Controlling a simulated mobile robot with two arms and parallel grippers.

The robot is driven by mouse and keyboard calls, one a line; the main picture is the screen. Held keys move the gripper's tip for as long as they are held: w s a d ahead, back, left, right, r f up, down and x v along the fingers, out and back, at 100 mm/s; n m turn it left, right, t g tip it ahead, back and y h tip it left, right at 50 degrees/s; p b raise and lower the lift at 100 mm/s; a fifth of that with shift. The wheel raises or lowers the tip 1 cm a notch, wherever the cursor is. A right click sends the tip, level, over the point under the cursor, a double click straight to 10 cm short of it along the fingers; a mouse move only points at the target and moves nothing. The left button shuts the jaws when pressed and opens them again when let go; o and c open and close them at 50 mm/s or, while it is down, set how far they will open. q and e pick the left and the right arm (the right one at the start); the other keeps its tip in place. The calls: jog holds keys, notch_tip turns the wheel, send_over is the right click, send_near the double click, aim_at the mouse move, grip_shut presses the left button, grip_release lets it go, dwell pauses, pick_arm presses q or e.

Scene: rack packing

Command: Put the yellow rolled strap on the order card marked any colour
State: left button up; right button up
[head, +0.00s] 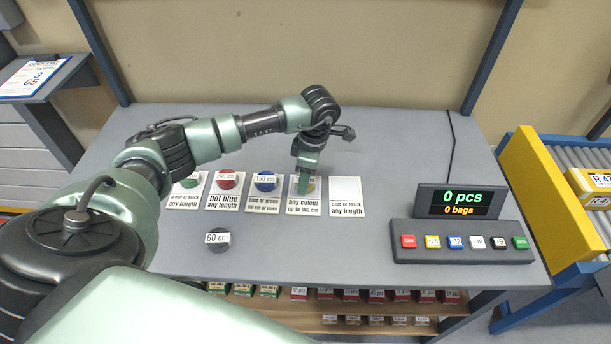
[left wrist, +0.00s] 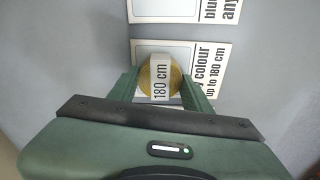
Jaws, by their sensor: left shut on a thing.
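The yellow rolled strap (left wrist: 175,76), with a white 180 cm label, is between the fingers of my left gripper (left wrist: 160,90) in the left wrist view. My left gripper (head: 306,183) is shut on it, pointing down at the order card marked any colour, up to 180 cm (head: 304,208). In the head view the fingers hide most of the strap. The strap is over the blank field of this card (left wrist: 209,68); I cannot tell whether it touches the card. My right gripper is not in view.
Green (head: 189,182), red (head: 228,181) and blue (head: 265,182) straps lie on cards to the left. The card on the right (head: 347,190) is empty. A black 60 cm strap (head: 217,238) lies in front. A button panel (head: 460,241) with a display stands at the right.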

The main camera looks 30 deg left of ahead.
aim_at(311, 180)
pick_arm(q)
jog(key=o, duration=1.4)
jog(key=shift+f, duration=0.1)
jog(key=shift+r+p, duration=0.35)
jog(key=shift+p, duration=0.05)
jog(key=shift+w+r, duration=0.1)
jog(key=shift+r, duration=0.2)
jog(key=r, duration=0.3)
jog(key=d+r+b, duration=0.1)
jog(key=r, duration=0.3)
jog(key=r+b, duration=0.1)
jog(key=r, duration=0.3)
jog(key=shift+w+d, duration=0.15)
jog(key=shift+w, duration=0.1)
